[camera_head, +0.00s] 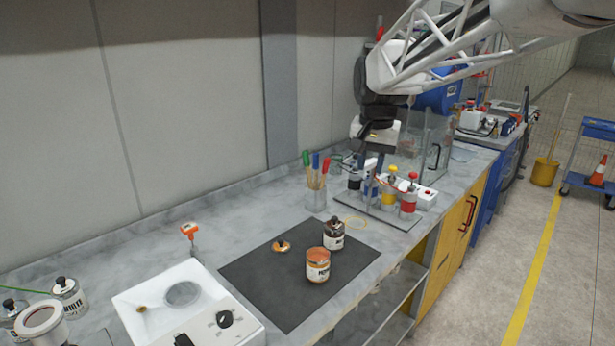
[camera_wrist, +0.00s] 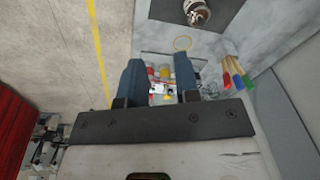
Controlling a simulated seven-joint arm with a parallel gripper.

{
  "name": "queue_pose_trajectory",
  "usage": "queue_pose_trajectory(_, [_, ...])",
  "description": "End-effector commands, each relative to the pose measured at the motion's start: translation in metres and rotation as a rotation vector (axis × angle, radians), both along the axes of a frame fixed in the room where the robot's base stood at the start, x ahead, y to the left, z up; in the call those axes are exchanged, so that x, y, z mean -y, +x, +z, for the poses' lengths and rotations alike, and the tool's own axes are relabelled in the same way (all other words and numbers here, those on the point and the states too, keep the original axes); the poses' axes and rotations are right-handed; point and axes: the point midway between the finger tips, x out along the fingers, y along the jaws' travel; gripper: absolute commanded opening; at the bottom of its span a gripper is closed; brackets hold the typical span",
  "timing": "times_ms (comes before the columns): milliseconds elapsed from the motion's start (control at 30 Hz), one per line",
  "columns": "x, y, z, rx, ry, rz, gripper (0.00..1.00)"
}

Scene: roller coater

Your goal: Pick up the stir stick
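Several thin sticks with green, blue and red ends (camera_head: 316,163) stand in a clear cup (camera_head: 316,200) on the bench; I cannot tell which one is the stir stick. They also show at the right of the wrist view, where their coloured ends (camera_wrist: 236,79) point towards the camera. My gripper (camera_wrist: 157,68) is open, its two dark fingers apart with nothing held between them. In the head view my gripper hangs above the bench, to the right of and higher than the cup; its fingertips are hard to make out there.
An open orange-rimmed can (camera_head: 318,268), a closed can (camera_head: 333,236) and a lid (camera_head: 282,246) are on the dark mat (camera_head: 262,285). A rack of coloured bottles (camera_head: 388,190) stands right of the cup. A white machine (camera_head: 185,300) is at front left.

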Motion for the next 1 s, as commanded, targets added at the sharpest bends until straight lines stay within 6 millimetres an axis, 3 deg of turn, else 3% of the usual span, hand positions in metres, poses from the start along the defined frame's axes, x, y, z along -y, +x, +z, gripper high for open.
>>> queue_pose_trajectory(467, [-0.024,0.118,0.001,-0.037,0.014,-0.114,0.3])
queue_pose_trajectory(1000, [-0.057,0.243,-0.023,-0.079,0.023,-0.247,0.3])
